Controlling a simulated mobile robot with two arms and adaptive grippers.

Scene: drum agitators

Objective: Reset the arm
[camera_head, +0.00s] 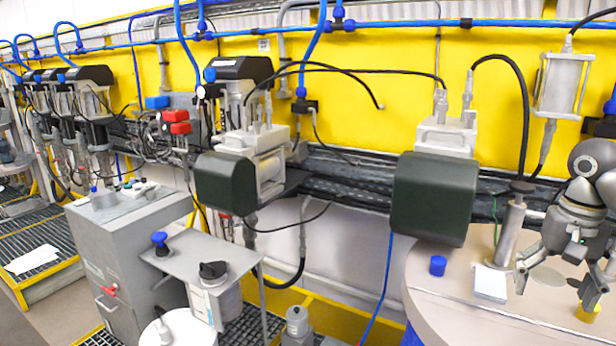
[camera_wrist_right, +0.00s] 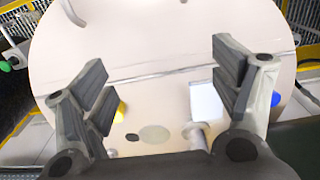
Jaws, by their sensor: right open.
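My right gripper (camera_head: 556,292) is at the right edge in the head view, with its fingers pointing down over the pale round drum top (camera_head: 450,285). In the right wrist view the gripper (camera_wrist_right: 165,88) has its two fingers wide apart, with nothing held between them. The drum top (camera_wrist_right: 165,45) fills much of that view beneath the fingers. My left gripper is in neither view.
On the drum top are a blue cap (camera_head: 438,265), a white square block (camera_head: 490,283), a yellow cap (camera_head: 588,312) and an upright metal shaft (camera_head: 511,230). A dark green motor housing (camera_head: 434,198) stands behind. A grey cabinet (camera_head: 130,250) is at left.

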